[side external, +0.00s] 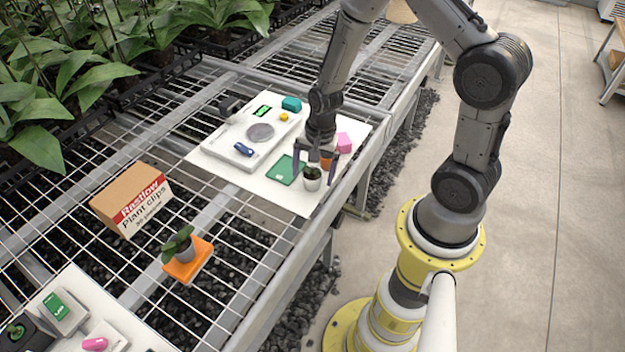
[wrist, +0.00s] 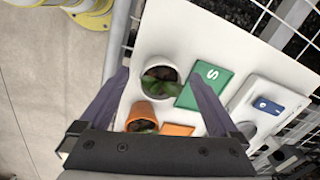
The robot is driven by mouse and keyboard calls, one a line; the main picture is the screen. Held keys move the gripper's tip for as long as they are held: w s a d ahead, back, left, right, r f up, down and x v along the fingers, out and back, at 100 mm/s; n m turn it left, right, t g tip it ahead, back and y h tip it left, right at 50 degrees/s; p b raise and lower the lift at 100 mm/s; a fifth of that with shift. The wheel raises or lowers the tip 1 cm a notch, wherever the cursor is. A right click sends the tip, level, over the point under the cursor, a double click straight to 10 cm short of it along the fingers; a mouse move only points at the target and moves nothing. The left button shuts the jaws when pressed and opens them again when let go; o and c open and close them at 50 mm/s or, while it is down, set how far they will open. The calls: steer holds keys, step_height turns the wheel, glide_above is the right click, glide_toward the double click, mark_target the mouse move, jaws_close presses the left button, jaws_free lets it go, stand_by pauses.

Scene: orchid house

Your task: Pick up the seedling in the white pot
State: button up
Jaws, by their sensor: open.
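The seedling in the white pot (side external: 312,179) stands upright on a white board at the bench's near edge, beside a green card. In the wrist view the white pot (wrist: 159,76) shows from above, with small green leaves and dark medium inside. My gripper (side external: 307,175) is open and points down close to the pot. In the wrist view the two purple-grey fingers (wrist: 160,77) lie on either side of the pot with gaps. An orange pot (wrist: 141,115) with a plant sits close to it, nearer the palm; it is partly hidden in the side view (side external: 326,158).
The green card (side external: 286,169) lies next to the white pot. A carton (side external: 131,202) and a grey pot on an orange tile (side external: 188,262) stand on the mesh.

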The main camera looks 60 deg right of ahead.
steer(key=shift+f, duration=0.5)
steer(key=c, duration=1.5)
steer(key=shift+o, duration=0.2)
steer(key=shift+r, duration=0.15)
